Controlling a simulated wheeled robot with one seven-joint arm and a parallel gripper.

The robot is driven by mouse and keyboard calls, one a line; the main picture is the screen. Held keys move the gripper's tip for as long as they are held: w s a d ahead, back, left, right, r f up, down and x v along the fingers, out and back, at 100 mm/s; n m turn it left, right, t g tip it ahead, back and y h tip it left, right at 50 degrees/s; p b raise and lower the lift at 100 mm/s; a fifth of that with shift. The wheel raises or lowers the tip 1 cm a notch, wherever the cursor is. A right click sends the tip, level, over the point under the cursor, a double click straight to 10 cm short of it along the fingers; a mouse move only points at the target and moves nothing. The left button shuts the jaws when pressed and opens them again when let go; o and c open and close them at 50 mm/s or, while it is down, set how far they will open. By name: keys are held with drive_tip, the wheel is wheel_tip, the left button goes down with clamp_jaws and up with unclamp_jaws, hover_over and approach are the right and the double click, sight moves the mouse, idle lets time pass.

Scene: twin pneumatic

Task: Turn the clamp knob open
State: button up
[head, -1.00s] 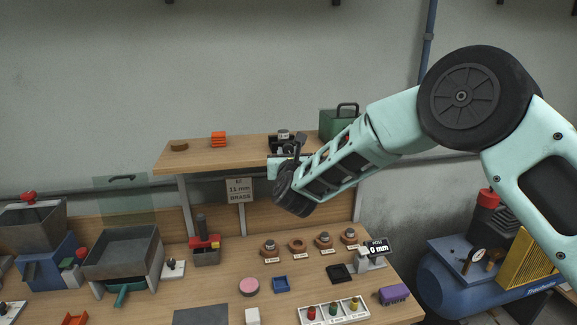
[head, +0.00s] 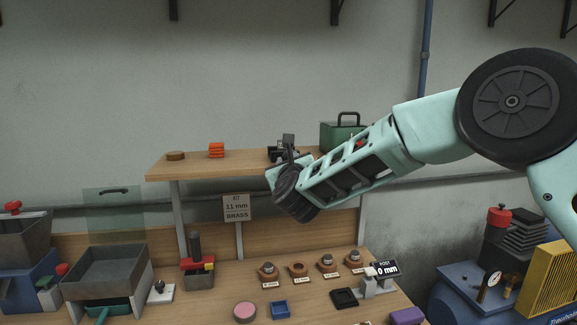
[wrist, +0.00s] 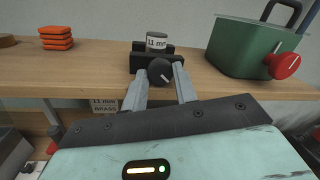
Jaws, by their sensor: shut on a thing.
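The black clamp (wrist: 142,58) stands on the wooden shelf and holds a grey cylinder (wrist: 157,41) with an 11 mm label. Its round dark knob (wrist: 160,70) with a white mark faces me in the wrist view. My gripper (wrist: 162,76) is shut on the knob, one grey finger on each side of it. In the head view the clamp (head: 275,154) is partly hidden behind my wrist, and the knob and fingertips cannot be made out there.
On the shelf (wrist: 85,75), orange blocks (wrist: 56,38) lie left of the clamp. A green box (wrist: 240,47) with a red knob (wrist: 283,65) stands close on the right. An 11 mm brass sign (head: 236,208) hangs below. Bins and small parts cover the bench.

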drive_tip(key=o, duration=1)
drive_tip(key=shift+c, duration=0.2)
drive_tip(key=shift+r+p, duration=0.2)
drive_tip(key=shift+p, duration=0.35)
drive_tip(key=m+p, duration=0.1)
drive_tip(key=p, duration=0.3)
drive_tip(key=m+p, duration=0.2)
drive_tip(key=p, duration=0.2)
drive_tip(key=shift+r+m, duration=0.2)
drive_tip(key=shift+m, duration=0.1)
drive_tip(key=m+p, duration=0.1)
drive_tip(key=p, duration=0.5)
drive_tip(key=shift+f+g, duration=0.1)
drive_tip(key=shift+g, duration=0.2)
